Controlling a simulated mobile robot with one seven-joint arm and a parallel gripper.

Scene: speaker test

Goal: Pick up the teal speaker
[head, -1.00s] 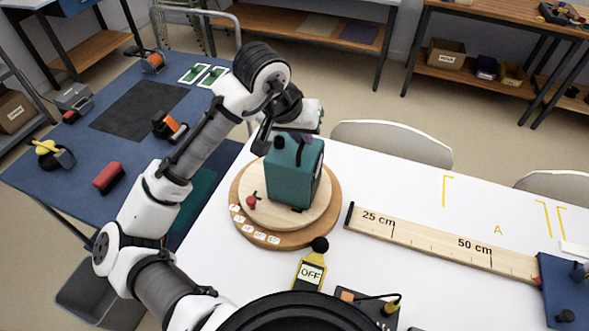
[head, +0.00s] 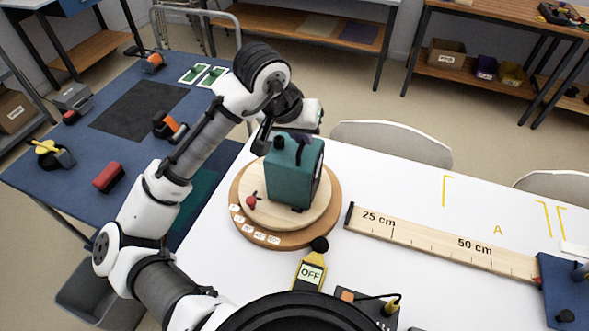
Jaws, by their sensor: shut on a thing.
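The teal speaker (head: 288,182) is a box standing upright on a round wooden turntable (head: 233,222), with a dark round front facing right. My gripper (head: 301,150) reaches down from behind onto the speaker's top and is shut on it. The fingers are small and partly hidden, so the exact place of the grip is hard to see. The speaker's base appears to rest on the turntable, with no clear gap beneath it.
A red pointer knob (head: 251,201) is on the turntable. A yellow meter (head: 310,270) reading OFF stands in front. A wooden ruler (head: 440,242) lies to the right on the white table (head: 400,190). A blue table (head: 75,190) with tools is at left.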

